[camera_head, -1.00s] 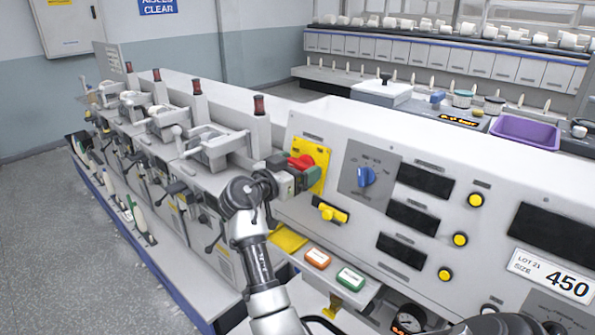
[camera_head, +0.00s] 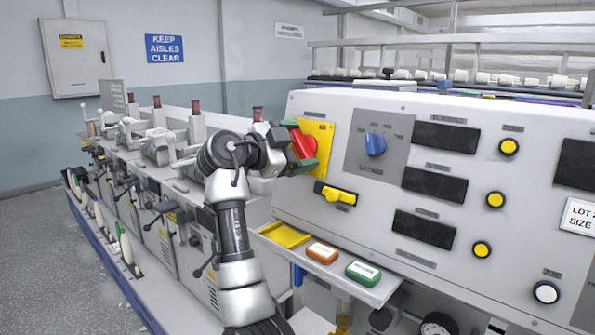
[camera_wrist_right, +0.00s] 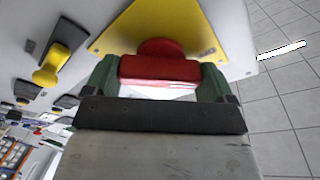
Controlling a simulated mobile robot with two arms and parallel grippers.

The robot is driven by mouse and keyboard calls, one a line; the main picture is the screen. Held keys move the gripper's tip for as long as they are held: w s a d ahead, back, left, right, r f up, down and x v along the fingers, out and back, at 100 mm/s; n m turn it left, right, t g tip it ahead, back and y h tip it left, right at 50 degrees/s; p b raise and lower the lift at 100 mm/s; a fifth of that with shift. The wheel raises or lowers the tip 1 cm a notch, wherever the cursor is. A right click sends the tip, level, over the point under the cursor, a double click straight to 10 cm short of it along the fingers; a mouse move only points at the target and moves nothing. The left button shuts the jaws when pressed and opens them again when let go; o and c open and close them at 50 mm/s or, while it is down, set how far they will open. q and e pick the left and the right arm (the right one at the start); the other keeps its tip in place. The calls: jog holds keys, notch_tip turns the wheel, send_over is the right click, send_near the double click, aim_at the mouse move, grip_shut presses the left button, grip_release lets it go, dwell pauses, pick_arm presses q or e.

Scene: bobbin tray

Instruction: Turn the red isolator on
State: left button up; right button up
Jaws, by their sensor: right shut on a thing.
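The red isolator handle (camera_head: 306,144) stands out from a yellow plate (camera_head: 324,133) at the left end of the grey control panel. My right gripper (camera_head: 301,147) is at the handle, with one green finger above and one below it in the head view. In the right wrist view the red handle (camera_wrist_right: 160,70) sits between the two green fingers (camera_wrist_right: 158,78), and the gripper is shut on it. Lettering on the plate beside the handle is too small to read surely. My left gripper is in neither view.
A yellow lever switch (camera_head: 335,194) sits just below the plate. A blue knob (camera_head: 375,144) is to the right. Bobbin machine stations (camera_head: 165,148) line the left.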

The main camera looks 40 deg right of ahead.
jog(key=m+y+b, duration=0.1)
jog(key=m+b, duration=0.1)
jog(key=m, duration=0.2)
jog(key=shift+f+g, duration=0.1)
jog(key=shift+g, duration=0.3)
jog(key=m+b, duration=0.1)
jog(key=m, duration=0.1)
jog(key=shift+m, duration=0.4)
jog(key=shift+m+y, duration=0.5)
jog(key=shift+m, duration=0.8)
jog(key=o, duration=0.7)
jog(key=shift+o, duration=0.2)
jog(key=v, duration=1.1)
jog(key=shift+b, duration=0.45)
jog(key=shift+w, duration=0.15)
